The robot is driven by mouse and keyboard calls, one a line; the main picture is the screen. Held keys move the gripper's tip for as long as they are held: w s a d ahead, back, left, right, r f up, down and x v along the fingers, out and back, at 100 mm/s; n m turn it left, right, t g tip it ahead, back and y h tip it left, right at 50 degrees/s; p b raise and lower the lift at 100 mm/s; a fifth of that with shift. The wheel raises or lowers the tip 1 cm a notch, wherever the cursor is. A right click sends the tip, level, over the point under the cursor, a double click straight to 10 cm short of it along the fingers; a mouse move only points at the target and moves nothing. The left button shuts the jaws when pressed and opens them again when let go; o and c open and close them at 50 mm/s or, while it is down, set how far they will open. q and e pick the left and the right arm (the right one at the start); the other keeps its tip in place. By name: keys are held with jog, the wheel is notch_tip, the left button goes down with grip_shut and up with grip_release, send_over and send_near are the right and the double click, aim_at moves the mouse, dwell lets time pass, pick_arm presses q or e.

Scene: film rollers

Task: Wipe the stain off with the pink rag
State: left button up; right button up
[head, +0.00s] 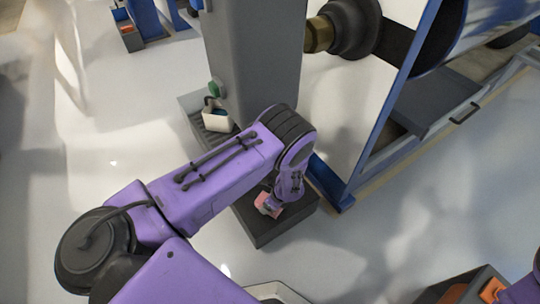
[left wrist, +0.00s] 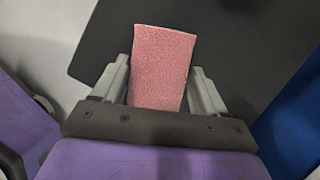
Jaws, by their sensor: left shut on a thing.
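The pink rag (left wrist: 162,65) is between the fingers of my left gripper (left wrist: 161,85) in the left wrist view, and the gripper is shut on it. In the head view the rag (head: 267,203) shows as a small pink patch under my left wrist, over the dark base plate (head: 262,228) at the foot of the grey column. I cannot tell whether the rag touches the plate. No stain can be made out; the arm and rag cover part of the plate. Of my right arm only a purple bit shows at the lower right edge, without its gripper.
The grey column (head: 252,60) stands right behind my left arm. A small white container (head: 216,118) sits on the plate's far part. A blue-edged machine frame (head: 345,200) with a roller is close on the right. A dark box with orange things (head: 490,290) is at the lower right.

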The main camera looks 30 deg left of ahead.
aim_at(266, 195)
pick_arm(q)
jog(key=shift+f+b, duration=0.85)
jog(key=shift+f, duration=0.15)
jog(key=shift+w+a+r+b, duration=0.15)
jog(key=shift+w+a, duration=0.25)
jog(key=shift+a, duration=0.5)
jog(key=shift+w+a+f+b, duration=0.1)
jog(key=shift+w+a+b, duration=0.2)
jog(key=shift+a, duration=0.6)
jog(key=shift+s+d, duration=0.2)
jog(key=shift+d, duration=0.1)
jog(key=d, duration=0.1)
jog(key=s+d, duration=0.1)
jog(key=shift+d+f, duration=0.2)
jog(key=shift+d, duration=0.15)
jog(key=shift+s+d+f, duration=0.15)
jog(key=shift+s+d, duration=0.05)
jog(key=shift+d, duration=0.15)
jog(key=shift+p, duration=0.35)
